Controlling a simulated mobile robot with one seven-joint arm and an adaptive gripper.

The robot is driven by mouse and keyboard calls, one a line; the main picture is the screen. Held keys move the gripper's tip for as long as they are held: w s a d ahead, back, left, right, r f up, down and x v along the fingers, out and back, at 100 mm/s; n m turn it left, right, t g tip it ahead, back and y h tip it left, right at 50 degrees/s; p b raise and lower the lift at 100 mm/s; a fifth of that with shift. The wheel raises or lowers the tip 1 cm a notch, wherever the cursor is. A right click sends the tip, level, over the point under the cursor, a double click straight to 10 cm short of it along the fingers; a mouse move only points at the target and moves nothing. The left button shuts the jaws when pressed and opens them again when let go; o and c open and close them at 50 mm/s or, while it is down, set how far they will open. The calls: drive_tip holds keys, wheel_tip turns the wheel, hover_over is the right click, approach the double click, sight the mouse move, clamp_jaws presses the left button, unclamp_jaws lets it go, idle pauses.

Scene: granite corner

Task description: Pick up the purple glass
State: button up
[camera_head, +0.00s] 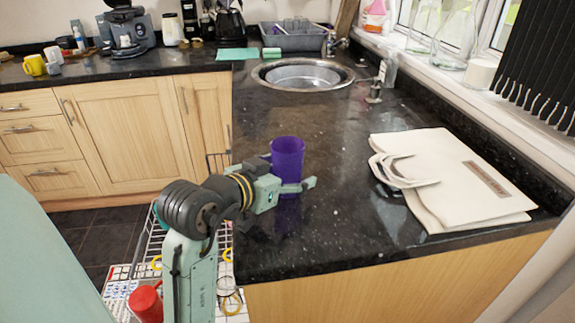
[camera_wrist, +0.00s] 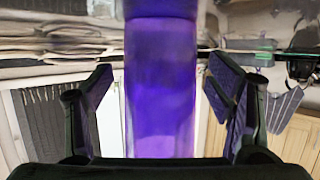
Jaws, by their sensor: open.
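The purple glass (camera_head: 288,160) stands upright on the black granite counter, near its left edge. In the wrist view the glass (camera_wrist: 160,85) fills the middle of the picture, between the two fingers. My gripper (camera_head: 300,186) reaches in from the left at the lower part of the glass. In the wrist view my gripper (camera_wrist: 160,105) is open, with a finger on each side of the glass and a visible gap on both sides. The glass hides part of the far finger in the head view.
A white bag (camera_head: 450,180) lies flat on the counter at the right. A round metal sink (camera_head: 303,76) is set in further back, with a grey dish rack (camera_head: 293,40) behind it. The counter between glass and bag is clear.

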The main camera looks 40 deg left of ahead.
sight(275, 162)
drive_tip(key=shift+w, duration=0.1)
drive_tip(key=shift+c, duration=0.2)
drive_tip(key=c, duration=1.4)
drive_tip(key=shift+r, duration=0.45)
drive_tip(key=shift+s+a+r+b, duration=0.15)
drive_tip(key=shift+r+b, duration=0.2)
drive_tip(key=shift+r, duration=0.3)
drive_tip(key=shift+s+a+r+b, duration=0.15)
drive_tip(key=shift+r+b, duration=0.2)
drive_tip(key=shift+r, duration=0.25)
drive_tip(key=s+a+b, duration=0.1)
drive_tip(key=s+a, duration=0.3)
drive_tip(key=s, duration=0.2)
drive_tip(key=s+a+r+b, duration=0.1)
drive_tip(key=s+a+b, duration=0.1)
drive_tip(key=s+a, duration=0.2)
drive_tip(key=s, duration=0.2)
drive_tip(key=shift+s+a+r, duration=0.25)
drive_tip(key=shift+s+a, duration=0.05)
drive_tip(key=shift+s, duration=0.1)
